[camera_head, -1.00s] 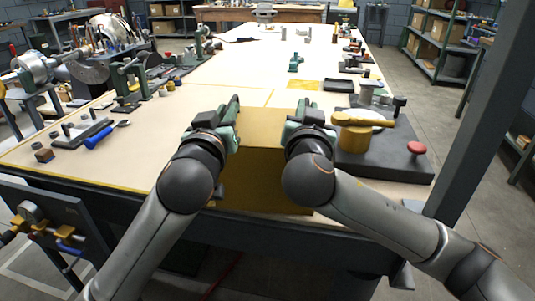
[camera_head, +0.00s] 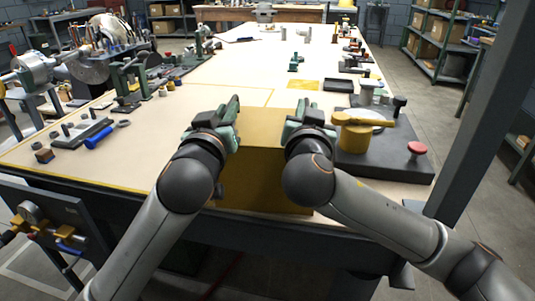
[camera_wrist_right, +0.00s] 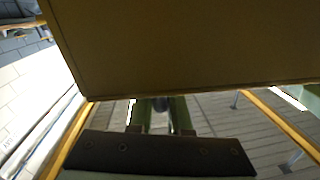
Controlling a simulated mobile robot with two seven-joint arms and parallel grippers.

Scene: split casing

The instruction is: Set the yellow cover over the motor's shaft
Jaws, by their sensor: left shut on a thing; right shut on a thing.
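The yellow cover (camera_head: 262,170) is a large box-shaped piece between my two grippers, at the front edge of the table. My left gripper (camera_head: 232,122) is shut on its left side and my right gripper (camera_head: 292,124) on its right side. In the right wrist view the cover (camera_wrist_right: 190,45) fills the top as a flat brownish wall, with the right gripper's fingers (camera_wrist_right: 160,113) at its lower edge. I cannot make out a motor shaft; whatever lies behind or inside the cover is hidden.
A dark base plate (camera_head: 385,167) right of the cover carries a yellow block (camera_head: 354,138), grey and dark parts and a red knob (camera_head: 417,148). Tools and a blue-handled item (camera_head: 98,138) lie left. The table middle is clear.

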